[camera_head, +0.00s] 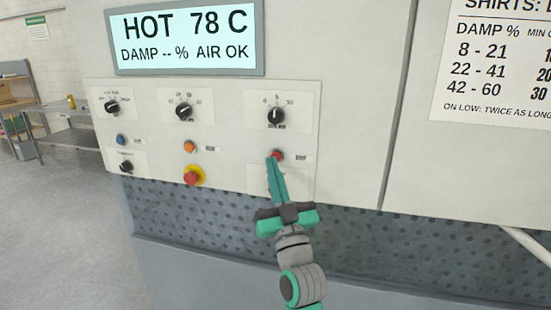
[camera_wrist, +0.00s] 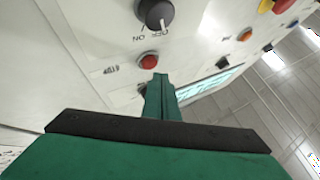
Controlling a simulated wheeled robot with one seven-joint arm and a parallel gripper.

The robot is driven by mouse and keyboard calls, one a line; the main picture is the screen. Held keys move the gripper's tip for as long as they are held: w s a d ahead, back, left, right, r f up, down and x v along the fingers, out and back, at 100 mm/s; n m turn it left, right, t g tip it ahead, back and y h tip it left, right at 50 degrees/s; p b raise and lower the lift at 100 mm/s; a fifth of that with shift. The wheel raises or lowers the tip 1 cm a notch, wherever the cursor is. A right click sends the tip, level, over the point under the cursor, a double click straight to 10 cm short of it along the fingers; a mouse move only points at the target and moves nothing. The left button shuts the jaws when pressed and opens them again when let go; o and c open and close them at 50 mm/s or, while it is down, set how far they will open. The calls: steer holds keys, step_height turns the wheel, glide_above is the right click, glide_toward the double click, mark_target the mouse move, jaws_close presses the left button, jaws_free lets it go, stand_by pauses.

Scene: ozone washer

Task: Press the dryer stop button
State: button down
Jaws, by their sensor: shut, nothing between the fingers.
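A small round red button (camera_head: 277,155) sits on the right part of the white control panel, below a black knob. The button also shows in the wrist view (camera_wrist: 149,61), just beyond my fingertips. My gripper (camera_head: 272,159) is shut and empty, its green fingers pointing up at the panel with the tips at the button's lower left edge. I cannot tell whether the tips touch the button. In the wrist view my gripper (camera_wrist: 160,77) leaves most of the red button uncovered.
A larger red button on a yellow base (camera_head: 193,176), an orange button (camera_head: 190,147) and a blue button (camera_head: 121,140) lie to the left. Black knobs (camera_head: 276,115) sit above. A display (camera_head: 185,37) reads "HOT 78 C". Perforated dark metal (camera_head: 400,240) lies below the panel.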

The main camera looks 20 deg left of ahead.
steer(key=s, duration=0.5)
stand_by(0.5)
stand_by(0.5)
steer(key=s+d+f+m+h, duration=0.2)
steer(key=s+d+f+h, duration=0.15)
steer(key=f, duration=0.75)
steer(key=s+d+f+m+g+h, duration=0.1)
steer(key=s+d+f+m+h, duration=0.25)
steer(key=f, duration=0.65)
steer(key=s+d+f+m+h, duration=0.25)
steer(key=s+f, duration=0.25)
steer(key=f, duration=0.6)
steer(key=s+d+f+g+h, duration=0.1)
steer(key=s+f, duration=0.3)
steer(key=s, duration=0.6)
steer(key=s+d+f+n+g+h, duration=0.1)
steer(key=s+f, duration=0.4)
steer(key=s, duration=0.5)
steer(key=s+d+f+g+h, duration=0.1)
steer(key=s+d+f+g, duration=0.2)
steer(key=s, duration=0.7)
steer(key=shift+s+d+f+n, duration=0.2)
steer(key=shift+d+f+n, duration=0.1)
steer(key=shift+d+f, duration=0.5)
